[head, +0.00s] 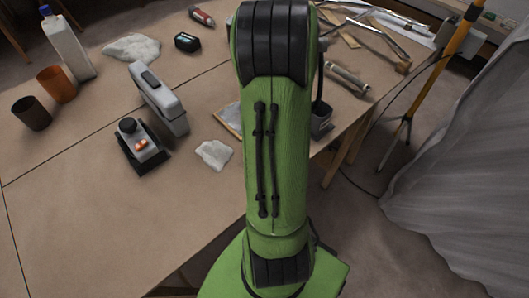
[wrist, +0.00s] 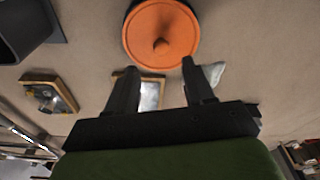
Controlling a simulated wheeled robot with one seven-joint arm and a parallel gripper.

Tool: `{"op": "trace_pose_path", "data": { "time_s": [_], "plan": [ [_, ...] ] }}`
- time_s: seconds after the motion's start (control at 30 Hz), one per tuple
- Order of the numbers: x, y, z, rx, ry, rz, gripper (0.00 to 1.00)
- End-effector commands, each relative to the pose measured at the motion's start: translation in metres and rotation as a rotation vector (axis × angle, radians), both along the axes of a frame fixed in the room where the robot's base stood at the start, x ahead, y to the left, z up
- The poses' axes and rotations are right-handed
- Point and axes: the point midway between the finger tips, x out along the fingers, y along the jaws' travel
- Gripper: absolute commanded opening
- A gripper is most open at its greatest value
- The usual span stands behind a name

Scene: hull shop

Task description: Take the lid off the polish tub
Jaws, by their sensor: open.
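The polish tub's round orange lid (wrist: 183,32) shows at the top of the wrist view, seen from above, with a small knob (wrist: 161,45) at its middle. The lid covers the tub, whose body I cannot make out clearly. My gripper (wrist: 159,66) is open and empty. In the wrist picture its two dark fingers point toward the lid, with their tips near its lower edge. I cannot tell how high they are above it. In the head view my green arm hides the gripper and the tub.
In the wrist view, a dark bin (wrist: 25,28) is upper left, a framed piece (wrist: 48,95) lower left, and another lies behind the fingers beside a pale cloth (wrist: 217,74). In the head view, a grey case (head: 158,100) and black device (head: 140,148) stand left; the table's front left is clear.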

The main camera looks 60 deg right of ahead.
Motion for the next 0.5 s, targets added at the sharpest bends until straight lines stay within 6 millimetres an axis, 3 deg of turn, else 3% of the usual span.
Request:
{"op": "trace_pose_path", "data": {
  "time_s": [0.3,0.5],
  "plan": [
    [0.002,0.004,-0.053,0.003,0.002,0.001,0.53],
    [0.004,0.003,-0.056,0.0,0.0,0.001,0.53]
  ]
}}
